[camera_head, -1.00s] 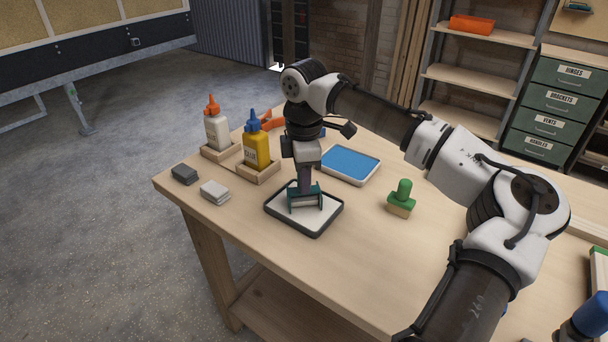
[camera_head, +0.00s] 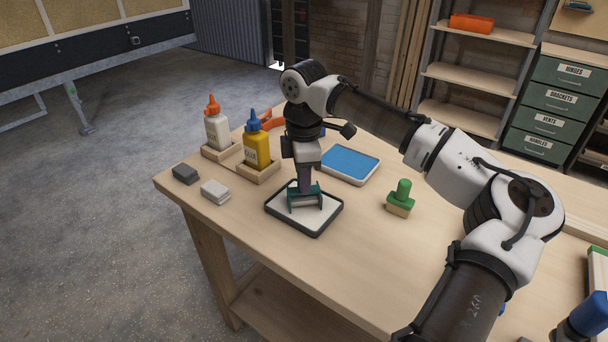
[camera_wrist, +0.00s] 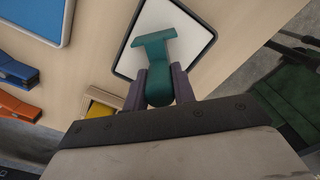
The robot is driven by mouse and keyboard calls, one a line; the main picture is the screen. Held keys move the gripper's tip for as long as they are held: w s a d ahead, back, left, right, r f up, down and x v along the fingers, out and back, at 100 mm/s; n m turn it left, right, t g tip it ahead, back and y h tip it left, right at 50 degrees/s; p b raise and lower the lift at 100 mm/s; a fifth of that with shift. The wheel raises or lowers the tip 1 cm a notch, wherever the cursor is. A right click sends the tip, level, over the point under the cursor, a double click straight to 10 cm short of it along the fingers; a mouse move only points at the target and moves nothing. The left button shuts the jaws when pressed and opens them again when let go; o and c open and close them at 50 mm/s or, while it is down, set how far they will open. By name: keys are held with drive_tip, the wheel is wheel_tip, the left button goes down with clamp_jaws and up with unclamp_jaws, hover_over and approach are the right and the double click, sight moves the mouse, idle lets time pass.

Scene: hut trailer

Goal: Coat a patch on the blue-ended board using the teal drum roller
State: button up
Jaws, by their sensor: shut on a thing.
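My gripper (camera_head: 304,178) is shut on the teal drum roller (camera_head: 305,196) and points down over the black-rimmed white tray (camera_head: 318,233). In the wrist view, the purple-grey fingers of my gripper (camera_wrist: 160,80) close around the teal handle of the roller (camera_wrist: 155,45), and its wider teal end lies over the white tray (camera_wrist: 205,38). Whether the roller touches the tray's white surface I cannot tell. The blue-ended board cannot be clearly identified in either view; a small blue bit (camera_head: 502,309) shows beside my arm at the lower right.
A blue pad tray (camera_head: 349,164) lies behind the white tray. A green-handled stamp (camera_head: 401,198) stands to the right. White (camera_head: 216,131) and yellow (camera_head: 256,151) bottles sit in wooden holders at the left. Dark (camera_head: 185,174) and pale (camera_head: 215,191) blocks lie near the table's left edge.

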idle(0.4)
wheel_tip(320, 180, up, 7)
drive_tip(key=p, duration=0.7)
drive_tip(key=shift+f, duration=0.1)
idle(0.6)
